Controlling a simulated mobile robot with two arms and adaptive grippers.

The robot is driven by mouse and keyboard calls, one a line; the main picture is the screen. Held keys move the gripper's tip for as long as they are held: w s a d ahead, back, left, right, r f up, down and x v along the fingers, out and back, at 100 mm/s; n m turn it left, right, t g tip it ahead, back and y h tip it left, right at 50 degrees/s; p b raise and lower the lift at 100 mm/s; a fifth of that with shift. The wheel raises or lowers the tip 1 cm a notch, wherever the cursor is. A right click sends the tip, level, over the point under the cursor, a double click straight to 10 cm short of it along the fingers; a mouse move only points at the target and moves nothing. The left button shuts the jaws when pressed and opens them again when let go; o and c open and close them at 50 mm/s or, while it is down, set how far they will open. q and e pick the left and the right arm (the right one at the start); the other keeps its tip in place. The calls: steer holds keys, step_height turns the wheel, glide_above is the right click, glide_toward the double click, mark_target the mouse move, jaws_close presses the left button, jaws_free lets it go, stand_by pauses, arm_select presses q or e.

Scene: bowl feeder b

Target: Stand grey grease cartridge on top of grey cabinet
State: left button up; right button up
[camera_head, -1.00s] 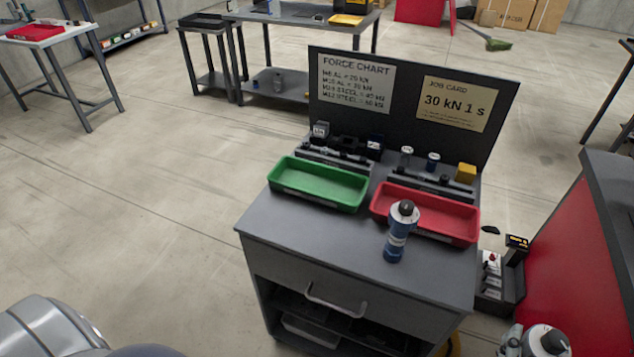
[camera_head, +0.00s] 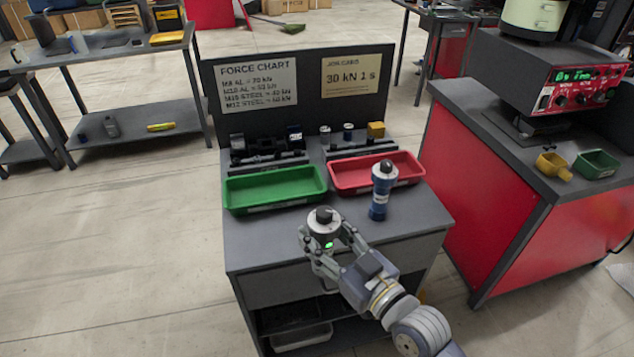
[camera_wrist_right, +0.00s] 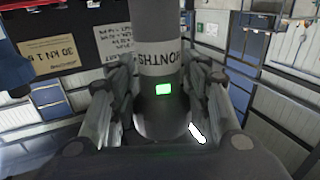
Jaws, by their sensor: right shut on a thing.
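My right gripper (camera_head: 322,240) is shut on a grey cylindrical cartridge (camera_head: 322,220) with a dark cap. In the right wrist view the grey cartridge (camera_wrist_right: 155,45) stands between the fingers, with a pale lettered band and a small green light. The grey cabinet (camera_head: 258,245) has a flat dark top, a drawer and an open shelf below. The cartridge is at the front part of the cabinet top, roughly upright; I cannot tell whether its base touches. The fingers hide its lower part. My left gripper is not in view.
A blue cartridge (camera_head: 379,200) stands on the cabinet top at right. Behind are a green tray (camera_head: 275,201), a red tray (camera_head: 345,186), small parts and an upright board (camera_head: 305,110). The front left of the top is clear. A red bench (camera_head: 500,190) stands at right.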

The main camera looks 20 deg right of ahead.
steer(key=w+d+r+n+g+y, duration=0.15)
steer(key=w+d, duration=0.25)
steer(key=w, duration=0.7)
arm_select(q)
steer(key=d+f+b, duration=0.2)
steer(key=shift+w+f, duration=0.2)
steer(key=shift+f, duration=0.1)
arm_select(e)
steer(key=w+a+f, duration=0.1)
steer(key=a+f, duration=0.1)
steer(key=a, duration=0.6)
steer(key=w+a+f, duration=0.2)
steer(key=a, duration=0.5)
steer(key=shift+a+f+y, duration=0.25)
steer(key=shift+a+y, duration=0.1)
arm_select(q)
steer(key=shift+b, duration=0.3)
